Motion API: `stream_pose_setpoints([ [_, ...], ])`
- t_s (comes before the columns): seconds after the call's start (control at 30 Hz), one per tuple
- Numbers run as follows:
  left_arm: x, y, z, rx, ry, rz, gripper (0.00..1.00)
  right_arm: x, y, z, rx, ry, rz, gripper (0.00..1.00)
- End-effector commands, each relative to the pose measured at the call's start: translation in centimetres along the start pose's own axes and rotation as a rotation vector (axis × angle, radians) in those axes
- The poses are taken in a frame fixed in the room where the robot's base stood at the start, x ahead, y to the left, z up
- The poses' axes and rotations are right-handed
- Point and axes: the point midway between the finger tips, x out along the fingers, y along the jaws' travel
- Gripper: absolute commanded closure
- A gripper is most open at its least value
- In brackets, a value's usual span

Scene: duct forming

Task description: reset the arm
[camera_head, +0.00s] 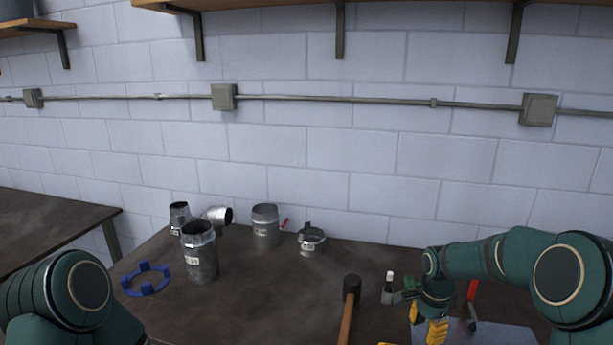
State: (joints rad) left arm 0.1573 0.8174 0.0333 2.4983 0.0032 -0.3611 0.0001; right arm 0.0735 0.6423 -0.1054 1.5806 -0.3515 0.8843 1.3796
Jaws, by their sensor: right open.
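My right arm (500,255) comes in from the right over the table, its elbow raised and its forearm reaching to the left. My right gripper (418,328) points down at the table's front right, with yellow fingers apart and nothing seen between them. My left arm (75,290) shows at the lower left as a green, rounded link. My left gripper is out of the picture.
Metal duct pieces (200,255) (265,228) (311,240) stand at the table's back left, near a blue ring (146,279). A mallet (350,295) and a small white-topped bottle (388,288) are left of my right gripper. The table's middle is clear.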

Motion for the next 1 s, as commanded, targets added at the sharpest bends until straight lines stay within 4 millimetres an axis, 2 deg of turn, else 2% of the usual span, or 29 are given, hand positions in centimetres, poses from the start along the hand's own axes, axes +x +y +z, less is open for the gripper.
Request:
stream_pose_setpoints([
  [0.03,0.8,-0.3,0.1,0.001,-0.001,0.0,0.52,3.0,0.6,1.8,-0.071,-0.032,0.0,0.58],
  [0.27,3.2,-1.1,0.5,0.002,-0.004,-0.003,0.52,12.2,3.1,8.5,-0.386,-0.133,-0.098,0.58],
  [0.37,4.5,-1.6,0.8,0.003,-0.007,-0.005,0.52,16.7,5.5,12.3,-0.547,-0.173,-0.158,0.58],
  [0.4,5.2,-1.8,0.9,0.003,-0.008,-0.006,0.52,18.5,6.8,13.9,-0.616,-0.183,-0.186,0.58],
  [0.5,6.6,-2.3,1.3,0.003,-0.012,-0.008,0.52,22.2,10.2,17.7,-0.785,-0.191,-0.256,0.58],
  [0.6,7.8,-2.7,1.5,0.004,-0.015,-0.011,0.52,24.6,13.6,20.4,-0.926,-0.174,-0.308,0.58],
  [0.73,8.8,-3.1,1.7,0.005,-0.017,-0.012,0.52,26.1,16.9,22.4,-1.056,-0.14,-0.346,0.58],
  [0.83,9.1,-3.1,1.8,0.006,-0.018,-0.013,0.52,26.5,18.2,23.1,-1.115,-0.12,-0.359,0.58],
  [1.0,9.1,-3.1,1.8,0.006,-0.018,-0.013,0.52,26.5,18.7,23.4,-1.141,-0.106,-0.366,0.58],
])
